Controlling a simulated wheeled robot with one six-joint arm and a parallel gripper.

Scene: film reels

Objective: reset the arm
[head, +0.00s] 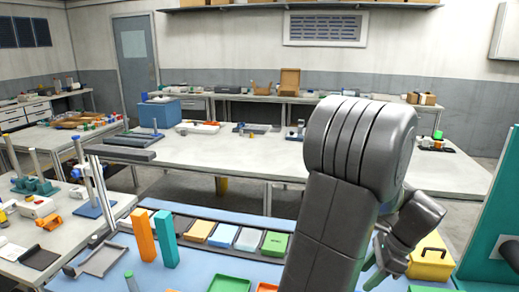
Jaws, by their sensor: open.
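My grey arm fills the middle right of the head view, bent at a large rounded joint high in the picture. Its far end turns down on the right. My gripper (380,258) shows there only in part, beside the arm link and low over the blue work table. It is open, and I see nothing held between its fingers. Part of it is hidden by my own arm.
On the blue table stand an orange block (144,235) and a teal block (166,239). A dark tray (178,222) holds several coloured cards. A yellow case (431,262) and a teal upright (487,220) are at right. A long white bench (230,152) stands behind.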

